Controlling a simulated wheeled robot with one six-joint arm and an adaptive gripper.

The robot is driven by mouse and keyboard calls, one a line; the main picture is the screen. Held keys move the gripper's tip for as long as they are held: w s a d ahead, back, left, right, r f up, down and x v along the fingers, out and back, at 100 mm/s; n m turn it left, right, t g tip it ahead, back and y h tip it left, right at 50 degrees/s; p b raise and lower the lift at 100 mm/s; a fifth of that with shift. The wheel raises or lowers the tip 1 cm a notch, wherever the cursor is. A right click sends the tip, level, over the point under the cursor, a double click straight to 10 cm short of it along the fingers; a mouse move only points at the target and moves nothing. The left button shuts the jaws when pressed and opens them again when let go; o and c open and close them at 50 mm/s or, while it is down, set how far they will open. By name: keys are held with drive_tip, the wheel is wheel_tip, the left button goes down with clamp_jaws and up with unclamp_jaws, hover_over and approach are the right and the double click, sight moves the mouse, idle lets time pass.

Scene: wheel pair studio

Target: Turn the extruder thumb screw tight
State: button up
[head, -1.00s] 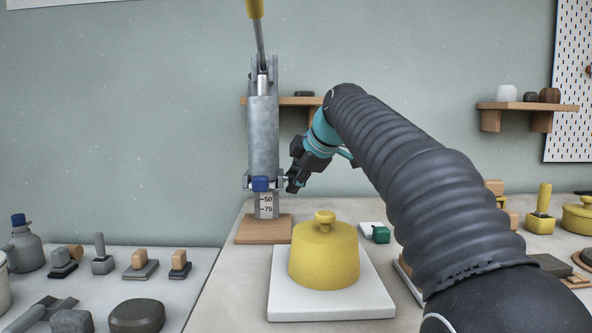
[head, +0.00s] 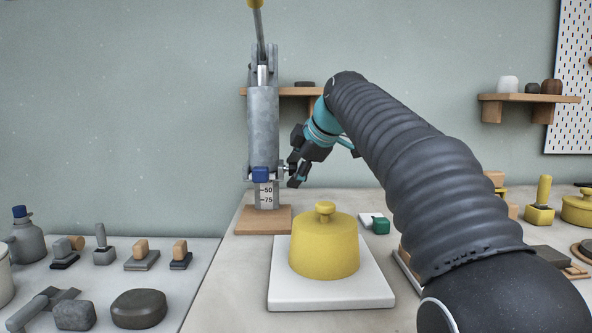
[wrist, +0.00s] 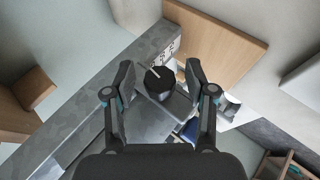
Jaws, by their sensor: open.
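The extruder (head: 263,130) is a grey upright barrel on a scaled post above a wooden base. A blue block (head: 260,175) sits at its lower end. The thumb screw (wrist: 157,84) is a dark round knob with a pale line on it, facing the wrist camera. In the head view its side of the extruder is small and partly covered by my gripper (head: 293,178). In the wrist view, my gripper (wrist: 159,73) is open, with one finger on either side of the knob. Gaps show between the fingers and the knob.
A yellow lidded pot (head: 323,245) stands on a white board (head: 330,296) in front of the extruder. A small green-and-white item (head: 379,225) lies right of it. Several tools stand on the left bench. A wall shelf (head: 300,91) is behind the extruder.

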drive_tip(key=v, duration=1.1)
drive_tip(key=shift+s+r, duration=0.25)
drive_tip(key=shift+r, duration=0.05)
drive_tip(key=shift+d, duration=0.1)
